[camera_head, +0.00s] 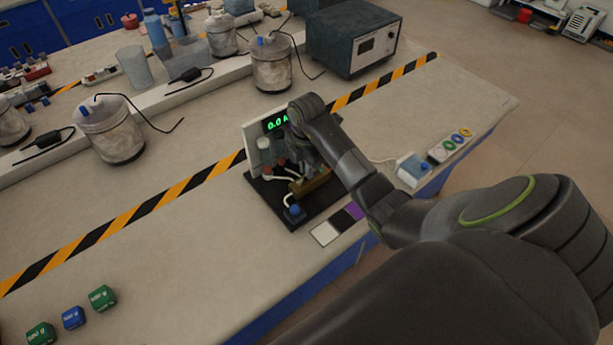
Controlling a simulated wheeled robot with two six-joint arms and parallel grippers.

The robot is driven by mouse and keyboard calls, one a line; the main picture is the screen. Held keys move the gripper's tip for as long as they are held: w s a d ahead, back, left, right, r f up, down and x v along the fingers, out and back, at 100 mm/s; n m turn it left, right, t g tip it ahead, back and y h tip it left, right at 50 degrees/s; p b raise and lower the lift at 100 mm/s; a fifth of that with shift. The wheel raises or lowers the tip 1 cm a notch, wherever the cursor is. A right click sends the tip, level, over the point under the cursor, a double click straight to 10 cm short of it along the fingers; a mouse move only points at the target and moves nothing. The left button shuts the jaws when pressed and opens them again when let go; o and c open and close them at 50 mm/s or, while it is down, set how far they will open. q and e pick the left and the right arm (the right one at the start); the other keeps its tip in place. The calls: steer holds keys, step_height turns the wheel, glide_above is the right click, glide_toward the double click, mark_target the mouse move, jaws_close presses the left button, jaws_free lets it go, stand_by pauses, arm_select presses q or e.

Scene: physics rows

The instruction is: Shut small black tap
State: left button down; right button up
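A small apparatus on a black base (261,192) stands near the front edge of the bench, with a white upright panel (251,140) and a green display (276,122) reading about "0.0 A". White tubes, a blue knob (295,209) and reddish parts show on it. My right arm reaches in from the right, and my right gripper (308,172) is over the apparatus, in front of its panel. Its fingers blend into the dark parts there, so I cannot tell whether they are open or touch anything. I cannot make out a small black tap; it may be hidden behind my gripper. My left gripper is out of view.
Several stained containers (271,66) with cables stand behind the striped tape (142,207). A dark metal box (353,38) is at the back. A blue-and-white device (413,168) and a strip of coloured rings (450,146) lie right. Green and blue cubes (73,318) sit front left; the bench between is clear.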

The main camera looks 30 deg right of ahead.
steer(key=shift+f+b, duration=0.75)
steer(key=shift+f, duration=0.35)
stand_by(0.3)
steer(key=shift+r+p, duration=0.35)
steer(key=shift+p, duration=0.05)
stand_by(0.4)
jaws_close()
steer(key=m+p, duration=0.2)
steer(key=shift+r+m, duration=0.2)
steer(key=shift+m, duration=0.1)
steer(key=m+p, duration=0.1)
steer(key=m, duration=0.2)
steer(key=shift+p, duration=0.35)
steer(key=shift+f+m, duration=0.2)
steer(key=shift+m, duration=0.4)
